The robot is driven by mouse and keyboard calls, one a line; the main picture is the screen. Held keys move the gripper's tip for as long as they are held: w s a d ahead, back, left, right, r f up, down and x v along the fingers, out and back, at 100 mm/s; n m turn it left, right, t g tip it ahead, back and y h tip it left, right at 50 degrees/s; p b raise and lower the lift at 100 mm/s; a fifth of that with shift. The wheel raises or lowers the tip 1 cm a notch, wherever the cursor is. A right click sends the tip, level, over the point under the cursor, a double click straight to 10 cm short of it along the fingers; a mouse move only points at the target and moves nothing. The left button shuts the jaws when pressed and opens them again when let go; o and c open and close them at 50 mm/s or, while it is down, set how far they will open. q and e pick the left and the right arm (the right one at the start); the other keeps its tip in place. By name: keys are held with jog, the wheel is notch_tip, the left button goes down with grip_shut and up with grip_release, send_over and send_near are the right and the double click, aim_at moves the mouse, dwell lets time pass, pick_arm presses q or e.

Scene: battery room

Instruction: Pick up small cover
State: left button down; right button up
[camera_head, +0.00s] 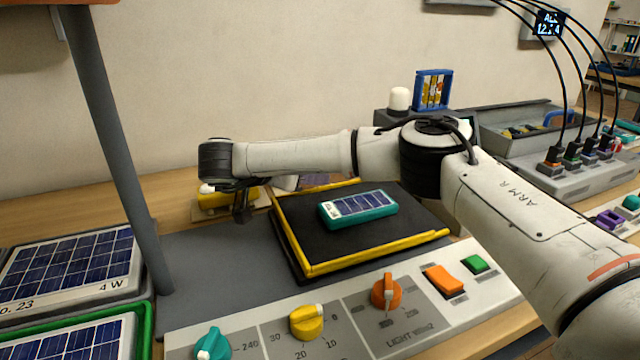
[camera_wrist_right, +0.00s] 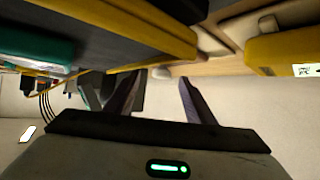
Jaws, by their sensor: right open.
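No thing is clearly marked as the small cover; I cannot tell which one it is. A yellow piece (camera_head: 212,201) lies on the wooden bench at the left of the black tray, partly hidden by my right gripper (camera_head: 241,213). A yellow block with a white label (camera_wrist_right: 280,52) shows at the right of the right wrist view; it may be the same piece. My right gripper is open, its two dark fingers (camera_wrist_right: 158,88) apart with nothing between them. A teal block with a small solar panel (camera_head: 358,208) lies on the black tray. My left gripper is out of view.
The black tray has a yellow rim (camera_head: 375,254). A sloped panel with knobs (camera_head: 305,322) runs along the front. Solar panels (camera_head: 70,262) lie at left, beside a grey post (camera_head: 110,150). A grey case (camera_head: 520,125) and cabled connectors (camera_head: 575,155) stand at right.

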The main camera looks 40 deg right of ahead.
jog(key=x, duration=0.5)
jog(key=shift+w+r, duration=0.1)
jog(key=shift+w, duration=0.1)
jog(key=c, duration=1.2)
